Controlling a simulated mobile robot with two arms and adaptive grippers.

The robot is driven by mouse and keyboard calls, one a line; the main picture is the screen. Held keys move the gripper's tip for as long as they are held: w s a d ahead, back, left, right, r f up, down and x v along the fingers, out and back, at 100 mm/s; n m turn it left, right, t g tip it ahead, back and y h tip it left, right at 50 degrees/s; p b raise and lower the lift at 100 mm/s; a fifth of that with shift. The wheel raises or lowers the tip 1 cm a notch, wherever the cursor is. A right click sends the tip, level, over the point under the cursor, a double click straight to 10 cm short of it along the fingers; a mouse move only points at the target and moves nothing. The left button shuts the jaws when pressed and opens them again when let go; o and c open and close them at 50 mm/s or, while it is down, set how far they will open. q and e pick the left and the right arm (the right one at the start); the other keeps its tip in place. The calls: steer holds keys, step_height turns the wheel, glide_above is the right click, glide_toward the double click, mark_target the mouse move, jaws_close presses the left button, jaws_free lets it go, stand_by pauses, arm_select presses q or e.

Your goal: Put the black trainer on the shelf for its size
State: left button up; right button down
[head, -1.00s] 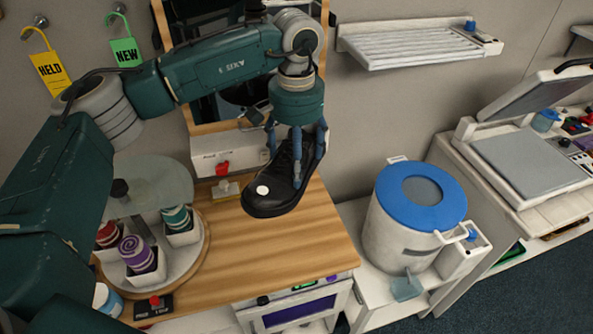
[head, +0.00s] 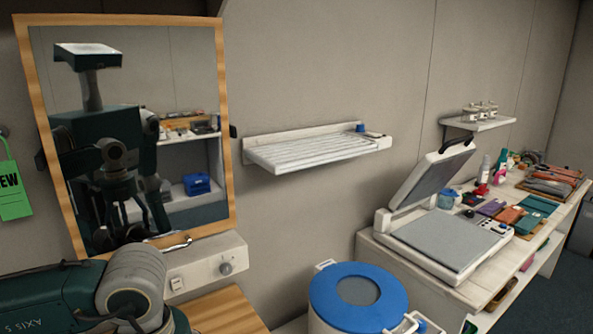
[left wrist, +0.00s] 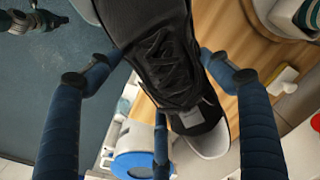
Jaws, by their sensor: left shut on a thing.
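The black trainer (left wrist: 160,50) shows in the left wrist view, with dark laces, a grey tag and a whitish part at its lower end. My left gripper (left wrist: 150,78) is shut on it, with blue fingers on both sides and one below. The trainer is held up over the wooden worktop. In the head view only part of my left arm shows at the lower left; the gripper and trainer are out of that picture. No size mark is readable. A part that may be my right gripper shows small at the wrist view's top left; its jaws are unclear.
A wood-framed mirror (head: 225,130) shows my reflection and shelving with a blue box. A small wall shelf (head: 478,124) holds jars.

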arm_select(q)
steer(key=shift+s+f, duration=0.5)
steer(key=shift+s, duration=0.4)
steer(key=shift+w, duration=0.1)
arm_select(e)
steer(key=shift+f, duration=0.35)
arm_select(q)
steer(key=shift+w+a, duration=0.1)
steer(key=shift+w, duration=0.05)
arm_select(e)
steer(key=shift+d, duration=0.1)
